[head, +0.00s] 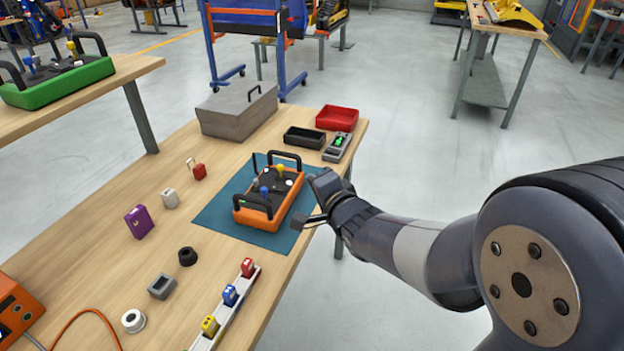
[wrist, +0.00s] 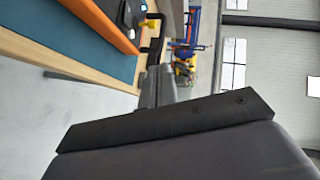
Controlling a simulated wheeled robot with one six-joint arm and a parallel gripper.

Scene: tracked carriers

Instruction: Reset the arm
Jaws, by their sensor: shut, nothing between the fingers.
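My arm reaches in from the right in the head view. My gripper (head: 312,221) is beside the right edge of the blue mat (head: 216,211), close to the orange carrier (head: 263,218). The carrier lies on the mat and has black handles, a blue knob and a yellow knob. The gripper's fingers are shut with nothing in them. In the wrist view the picture is turned on its side. A dark gripper part (wrist: 165,122) crosses it, and the carrier's orange edge (wrist: 103,25) shows at top left.
On the wooden table stand a grey box (head: 235,113), a black tray (head: 304,138), a red tray (head: 337,118) and a meter (head: 337,147). A white rack (head: 236,300) holds small coloured blocks at the front. Open floor lies right of the table.

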